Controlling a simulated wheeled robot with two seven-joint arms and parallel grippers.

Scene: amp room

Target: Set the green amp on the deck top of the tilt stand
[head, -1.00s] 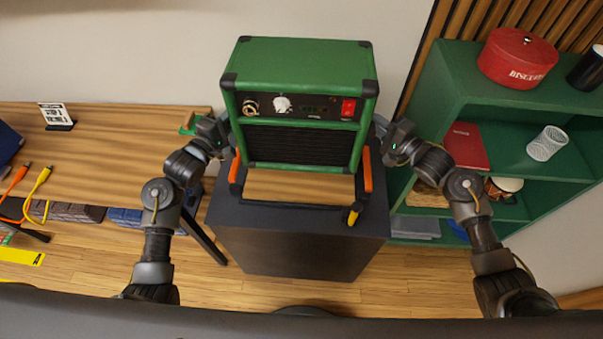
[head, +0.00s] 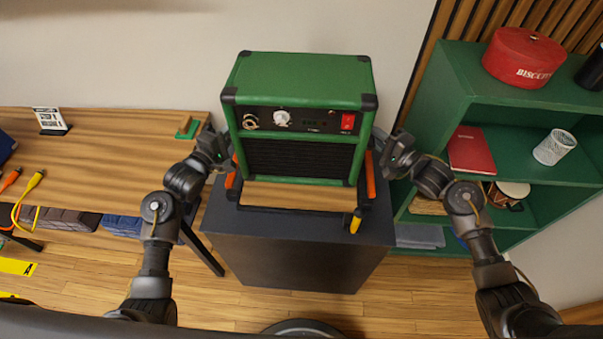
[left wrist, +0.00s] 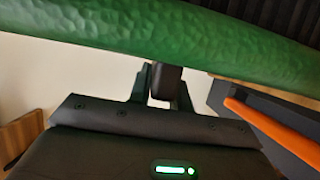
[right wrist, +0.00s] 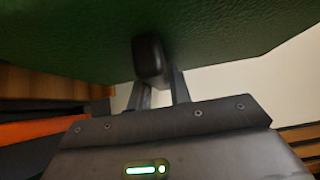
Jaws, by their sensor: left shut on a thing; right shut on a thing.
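The green amp (head: 300,75), with black corners and a dark front panel, is upright in the head view. My left gripper (head: 224,150) is shut on a black handle (left wrist: 165,82) at the amp's left side. My right gripper (head: 386,150) is shut on a matching handle (right wrist: 149,60) at its right side. The tilt stand (head: 290,196) has a wooden deck top, a dark frame, orange side bars and a yellow-tipped knob. The amp is over the rear of the deck, whose front strip shows. I cannot tell whether the amp's underside touches the deck.
The stand is on a dark grey pedestal (head: 295,250). A green shelf unit (head: 530,100) with a red biscuit tin (head: 523,58) is close at the right.

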